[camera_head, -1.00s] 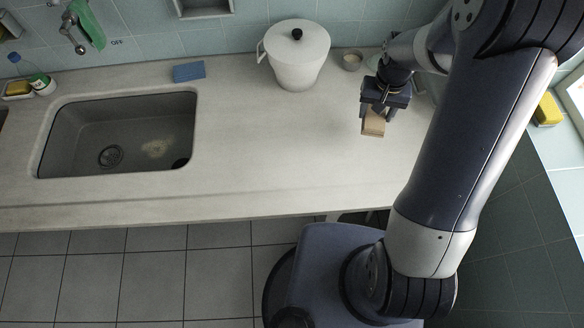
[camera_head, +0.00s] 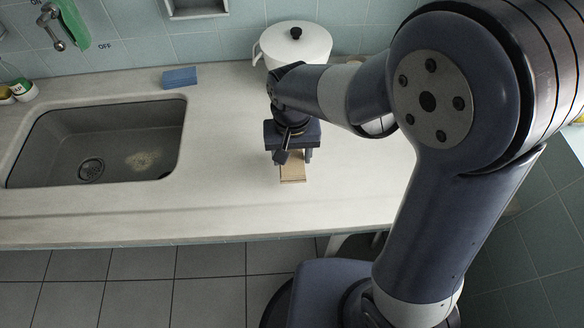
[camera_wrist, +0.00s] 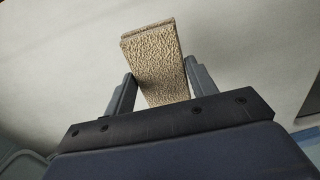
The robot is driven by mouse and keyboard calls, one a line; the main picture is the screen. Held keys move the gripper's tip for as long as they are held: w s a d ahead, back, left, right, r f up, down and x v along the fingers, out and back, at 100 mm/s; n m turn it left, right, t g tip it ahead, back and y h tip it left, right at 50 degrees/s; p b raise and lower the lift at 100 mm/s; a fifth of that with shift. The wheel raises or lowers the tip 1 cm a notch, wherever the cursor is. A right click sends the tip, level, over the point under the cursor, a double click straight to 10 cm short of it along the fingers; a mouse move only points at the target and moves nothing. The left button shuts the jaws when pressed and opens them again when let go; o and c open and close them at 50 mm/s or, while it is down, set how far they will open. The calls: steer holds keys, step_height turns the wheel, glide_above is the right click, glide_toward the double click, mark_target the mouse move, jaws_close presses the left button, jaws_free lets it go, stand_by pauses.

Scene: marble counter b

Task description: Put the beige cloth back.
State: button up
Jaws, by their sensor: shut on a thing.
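The beige cloth (camera_head: 293,170) is a small folded block, held by my gripper (camera_head: 293,157) over the front part of the counter, to the right of the sink. In the wrist view the beige cloth (camera_wrist: 155,58) shows a coarse woven surface and a folded far edge. It sits between the two fingers of my gripper (camera_wrist: 155,90), which are shut on it. The cloth's near end is hidden behind the gripper body. I cannot tell how far it is above the counter.
A white lidded pot (camera_head: 290,42) stands at the back, behind my gripper. A blue sponge (camera_head: 180,77) lies behind the sink (camera_head: 105,150). A green cloth (camera_head: 73,22) hangs by the tap. The counter (camera_head: 222,165) between sink and gripper is clear.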

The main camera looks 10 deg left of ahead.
mark_target(292, 168)
steer(key=shift+f, duration=2.55)
steer(key=shift+f, duration=0.1)
steer(key=shift+f, duration=0.15)
steer(key=o, duration=0.9)
step_height(292, 168, up, 13)
steer(key=shift+f, duration=0.2)
